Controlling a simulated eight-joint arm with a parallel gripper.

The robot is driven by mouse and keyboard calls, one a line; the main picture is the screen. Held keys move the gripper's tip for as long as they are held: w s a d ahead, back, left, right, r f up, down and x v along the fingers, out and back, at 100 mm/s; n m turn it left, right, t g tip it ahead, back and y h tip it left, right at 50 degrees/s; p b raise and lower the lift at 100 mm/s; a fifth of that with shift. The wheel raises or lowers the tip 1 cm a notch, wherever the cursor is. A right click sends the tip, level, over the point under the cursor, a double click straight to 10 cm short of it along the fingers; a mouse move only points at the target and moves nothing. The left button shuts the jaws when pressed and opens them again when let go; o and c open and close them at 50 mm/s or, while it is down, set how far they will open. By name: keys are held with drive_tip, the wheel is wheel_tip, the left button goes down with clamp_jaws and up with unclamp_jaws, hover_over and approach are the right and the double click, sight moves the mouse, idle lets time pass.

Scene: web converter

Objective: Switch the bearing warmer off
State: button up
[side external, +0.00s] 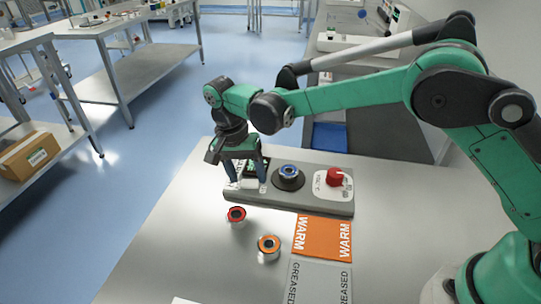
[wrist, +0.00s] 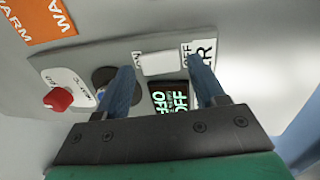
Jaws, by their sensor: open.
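The bearing warmer (side external: 315,206) is a long grey unit on the table. A red knob (side external: 335,177) on a white plate is at its right end; the knob also shows in the wrist view (wrist: 58,99). A blue-ringed bearing (side external: 289,170) sits on its dark round plate. At the left end is a white switch piece (wrist: 160,64) between ON and OFF labels, beside a dark display (wrist: 170,97) with green letters that appear to read OFF. My gripper (side external: 248,186) is open over this end, its blue fingers (wrist: 160,82) apart with nothing held. Fingertip contact cannot be told.
A red-ringed bearing (side external: 236,216) and an orange-ringed bearing (side external: 268,247) stand on the table in front of the warmer. An orange WARM mat (side external: 322,238) and a grey GREASED mat (side external: 320,284) lie to their right. The table's left front is clear.

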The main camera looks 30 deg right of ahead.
sight(244, 183)
drive_tip(key=shift+w+a+r, duration=0.15)
drive_tip(key=shift+r, duration=1)
drive_tip(key=shift+w+a+r, duration=0.1)
drive_tip(key=shift+a+r, duration=0.05)
drive_tip(key=shift+r, duration=0.95)
drive_tip(key=shift+d+r, duration=0.1)
drive_tip(key=shift+r, duration=0.05)
drive_tip(key=s+d+r+n+t+y, duration=0.2)
drive_tip(key=s+d+r+n+t, duration=0.25)
drive_tip(key=d+r, duration=0.35)
drive_tip(key=s+d+f+n+t, duration=0.2)
drive_tip(key=s+d+n+t, duration=0.2)
drive_tip(key=s, duration=0.5)
drive_tip(key=shift+s+d+f, duration=0.15)
drive_tip(key=shift+s+d, duration=0.15)
drive_tip(key=shift+d, duration=0.9)
